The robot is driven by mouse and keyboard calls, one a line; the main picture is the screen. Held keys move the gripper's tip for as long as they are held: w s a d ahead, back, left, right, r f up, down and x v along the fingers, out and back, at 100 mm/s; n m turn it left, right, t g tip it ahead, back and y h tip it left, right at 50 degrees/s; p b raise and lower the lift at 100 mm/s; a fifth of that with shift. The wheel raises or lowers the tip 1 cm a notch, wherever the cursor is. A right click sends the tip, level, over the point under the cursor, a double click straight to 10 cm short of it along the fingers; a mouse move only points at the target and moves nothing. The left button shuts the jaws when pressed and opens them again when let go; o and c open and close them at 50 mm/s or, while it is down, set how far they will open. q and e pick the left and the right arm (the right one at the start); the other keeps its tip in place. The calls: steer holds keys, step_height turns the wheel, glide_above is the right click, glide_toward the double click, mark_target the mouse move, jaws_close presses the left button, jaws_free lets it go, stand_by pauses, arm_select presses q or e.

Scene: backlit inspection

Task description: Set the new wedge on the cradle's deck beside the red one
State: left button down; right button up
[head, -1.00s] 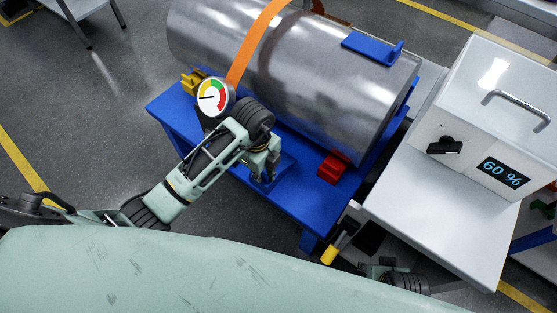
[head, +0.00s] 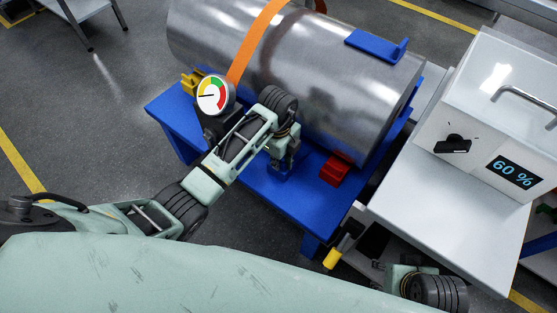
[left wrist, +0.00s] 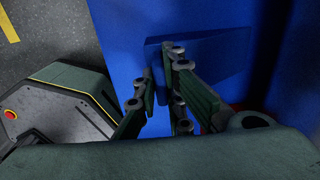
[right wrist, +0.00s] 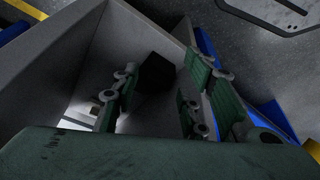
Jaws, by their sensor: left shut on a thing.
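A blue wedge with a flat plate and an upright tab (left wrist: 222,52) is in my left gripper, whose fingers (left wrist: 165,60) are closed on the tab. In the head view the left gripper (head: 285,160) is low over the blue deck of the cradle (head: 290,200), left of the red wedge (head: 334,170). The held wedge is mostly hidden there, and I cannot tell whether it touches the deck. The red wedge sits against the foot of the metal cylinder (head: 300,75). My right gripper (right wrist: 165,80) is open and empty, low beside the white bench.
A yellow wedge (head: 190,83) is at the cradle's left end. A round gauge (head: 213,95) stands close to my left arm. Another blue piece (head: 375,45) lies on the cylinder. The white bench (head: 450,210) with a box reading 60 % is at right.

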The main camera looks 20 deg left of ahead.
arm_select(q)
steer(key=shift+f, duration=0.1)
arm_select(e)
steer(key=shift+r, duration=0.1)
arm_select(q)
steer(key=c, duration=1.8)
jaws_free()
steer(key=shift+c, duration=0.2)
steer(key=shift+r, duration=0.5)
step_height(320, 180, up, 11)
steer(key=p, duration=0.3)
steer(key=shift+r, duration=0.15)
arm_select(e)
step_height(320, 180, down, 11)
steer(key=shift+s+g, duration=0.2)
steer(key=shift+g, duration=0.2)
arm_select(q)
steer(key=shift+s, duration=0.1)
arm_select(e)
steer(key=shift+a+r, duration=0.1)
